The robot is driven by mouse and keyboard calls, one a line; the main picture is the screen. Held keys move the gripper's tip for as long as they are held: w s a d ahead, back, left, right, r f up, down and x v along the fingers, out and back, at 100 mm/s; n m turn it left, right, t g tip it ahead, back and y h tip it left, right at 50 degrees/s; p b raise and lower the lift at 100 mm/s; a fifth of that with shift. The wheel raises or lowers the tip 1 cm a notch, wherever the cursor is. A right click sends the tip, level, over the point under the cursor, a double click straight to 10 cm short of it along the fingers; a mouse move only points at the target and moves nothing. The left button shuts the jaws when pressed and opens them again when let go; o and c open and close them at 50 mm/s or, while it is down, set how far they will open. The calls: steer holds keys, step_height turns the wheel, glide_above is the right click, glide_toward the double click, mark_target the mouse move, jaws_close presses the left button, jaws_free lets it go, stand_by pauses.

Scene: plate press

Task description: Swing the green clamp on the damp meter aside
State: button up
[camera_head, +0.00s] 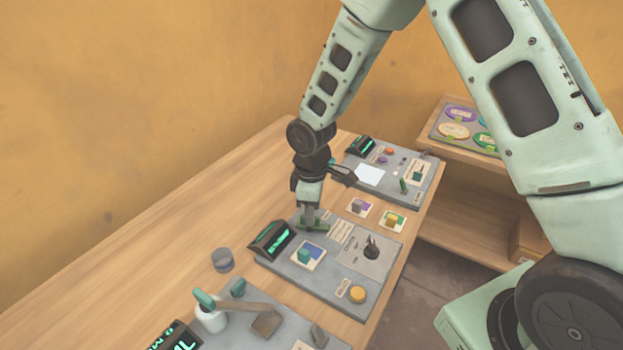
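My gripper (311,212) points down at the back edge of the middle grey panel (325,285), low over a green piece (318,227) that looks like the green clamp. The gripper and arm hide part of this piece. I cannot tell whether the fingers touch it or are open or shut. The panel has a dark display (271,240) with green characters at its left, a sample card (309,254) with a blue and green block, a black knob (371,248) and a yellow button (357,294). No readable label tells which panel is the damp meter.
A second panel (415,185) stands behind, with a white sheet and small buttons. Two cards (393,219) lie between the panels. The left tabletop (190,240) is clear.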

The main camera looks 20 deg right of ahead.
step_height(320, 180, up, 16)
steer(key=b, duration=0.1)
stand_by(0.5)
